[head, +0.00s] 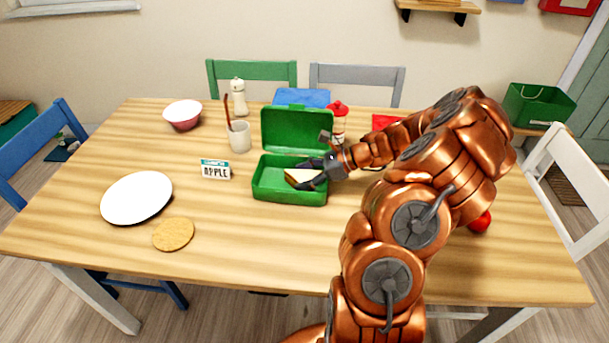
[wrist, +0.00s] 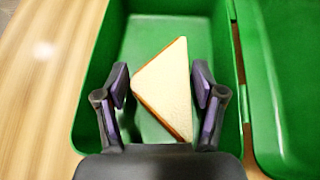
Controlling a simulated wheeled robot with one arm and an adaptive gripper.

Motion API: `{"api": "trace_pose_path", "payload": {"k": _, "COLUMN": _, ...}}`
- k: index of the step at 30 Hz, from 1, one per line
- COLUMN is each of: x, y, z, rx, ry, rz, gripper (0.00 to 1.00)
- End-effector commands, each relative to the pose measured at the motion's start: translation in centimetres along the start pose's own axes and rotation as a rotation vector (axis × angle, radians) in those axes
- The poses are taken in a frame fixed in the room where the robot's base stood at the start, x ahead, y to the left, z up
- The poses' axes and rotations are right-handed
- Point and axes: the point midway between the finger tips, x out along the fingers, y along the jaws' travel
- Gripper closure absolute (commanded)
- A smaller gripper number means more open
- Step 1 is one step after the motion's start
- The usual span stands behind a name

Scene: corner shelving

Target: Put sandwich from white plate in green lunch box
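The sandwich (wrist: 168,88) is a white triangle of bread with a brown crust. It is inside the green lunch box (head: 290,190), whose lid stands open at the back. My gripper (head: 313,175) reaches into the box from the right, with one finger on each side of the sandwich. Whether the sandwich touches the box floor is not clear. The white plate (head: 136,197) lies empty at the left of the table.
A round cookie-like disc (head: 173,234) lies near the plate. An APPLE sign (head: 215,169) and a cup (head: 240,137) stand left of the box. A bowl (head: 183,116), a pepper mill (head: 239,97) and a red-topped bottle (head: 338,118) stand behind. The front middle of the table is clear.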

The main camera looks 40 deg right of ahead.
Motion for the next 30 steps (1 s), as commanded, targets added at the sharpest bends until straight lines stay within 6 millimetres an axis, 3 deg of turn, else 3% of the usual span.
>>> {"api": "trace_pose_path", "payload": {"k": 3, "x": 0.0, "y": 0.0, "z": 0.0, "rx": 0.000, "ry": 0.000, "rz": 0.000, "gripper": 0.16}}
{"api": "trace_pose_path", "payload": {"k": 16, "x": -0.5, "y": 0.0, "z": 0.2, "rx": 0.001, "ry": 0.000, "rz": -0.002, "gripper": 0.16}}
{"api": "trace_pose_path", "payload": {"k": 20, "x": -2.2, "y": 0.0, "z": 0.2, "rx": 0.001, "ry": -0.001, "rz": -0.002, "gripper": 0.16}}
{"api": "trace_pose_path", "payload": {"k": 30, "x": -8.7, "y": -0.1, "z": 0.2, "rx": -0.001, "ry": 0.001, "rz": -0.003, "gripper": 0.16}}
